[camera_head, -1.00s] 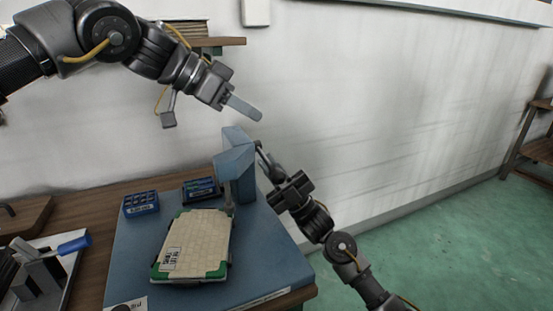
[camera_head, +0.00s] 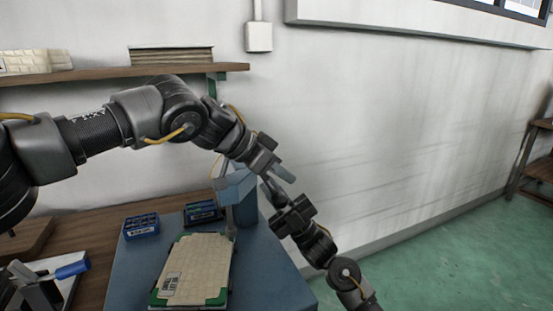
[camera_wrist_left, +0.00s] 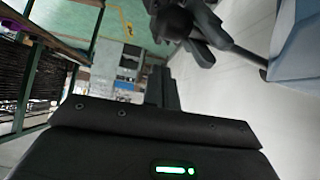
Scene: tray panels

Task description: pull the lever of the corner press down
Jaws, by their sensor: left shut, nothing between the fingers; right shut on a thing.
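The corner press (camera_head: 238,186) is a blue-grey column and head on a blue base plate at the back right of the table. Its dark lever is mostly hidden by my grippers in the head view; in the left wrist view a dark rod (camera_wrist_left: 243,52) runs to the blue press. My right gripper (camera_head: 271,190) is shut at the lever, right of the press head. My left gripper (camera_head: 284,173) is shut and empty, just above the right gripper and close to it. Its fingers also show in the left wrist view (camera_wrist_left: 162,88). I cannot tell whether it touches the lever.
A cream panel with green corners (camera_head: 197,268) lies on the base plate before the press. Two blue boxes (camera_head: 142,226) (camera_head: 203,211) stand behind it. A fixture with a blue handle (camera_head: 73,269) is at left. A shelf (camera_head: 100,76) juts from the wall above.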

